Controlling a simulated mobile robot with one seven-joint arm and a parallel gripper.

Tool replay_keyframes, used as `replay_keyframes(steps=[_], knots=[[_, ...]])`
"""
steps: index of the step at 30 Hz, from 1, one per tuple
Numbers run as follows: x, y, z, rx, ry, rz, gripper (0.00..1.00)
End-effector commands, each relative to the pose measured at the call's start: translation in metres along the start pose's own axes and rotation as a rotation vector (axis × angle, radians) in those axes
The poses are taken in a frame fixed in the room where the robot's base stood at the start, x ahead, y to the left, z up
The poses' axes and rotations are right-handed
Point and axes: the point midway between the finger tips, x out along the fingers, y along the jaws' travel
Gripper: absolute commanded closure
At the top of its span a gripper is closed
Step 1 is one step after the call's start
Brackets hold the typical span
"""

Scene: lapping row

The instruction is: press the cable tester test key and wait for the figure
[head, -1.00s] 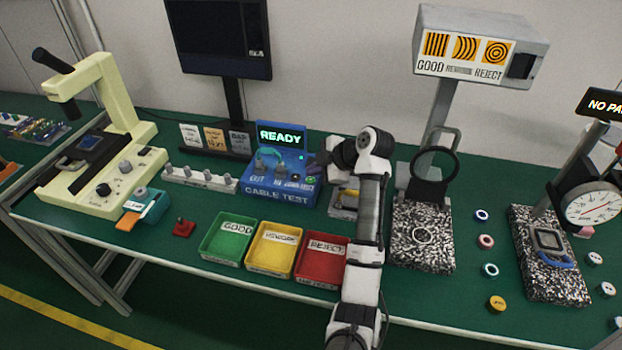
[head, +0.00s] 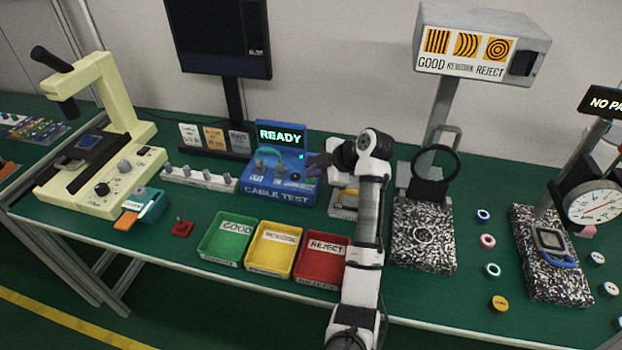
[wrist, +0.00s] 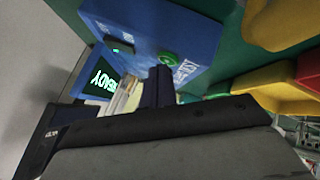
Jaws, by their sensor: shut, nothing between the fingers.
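The blue cable tester (head: 262,184) stands on the green bench, and its display (head: 281,136) reads READY. A cable (head: 268,152) is plugged into its top. In the wrist view the tester (wrist: 200,35) fills the upper part, with its display (wrist: 102,80) at the left and a round green key (wrist: 168,57) on its face. My gripper (head: 312,166) is at the tester's right side, shut and empty. In the wrist view its fingers (wrist: 160,75) point at the green key, with their tips just short of it or touching; I cannot tell which.
Green (head: 207,248), yellow (head: 254,261) and red (head: 301,272) trays stand in front of the tester. A white strip with several knobs (head: 200,179) is to its left. A stand with a ring lens (head: 434,176) is to the right. A dark monitor (head: 218,40) rises behind.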

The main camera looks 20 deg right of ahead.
Motion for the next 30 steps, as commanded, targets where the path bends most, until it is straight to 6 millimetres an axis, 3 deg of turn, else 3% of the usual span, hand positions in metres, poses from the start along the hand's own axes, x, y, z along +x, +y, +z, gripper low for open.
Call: replay_keyframes(steps=[30], knots=[[-0.0064, 0.0048, -0.0046, 0.0, 0.0, 0.001, 1.0]])
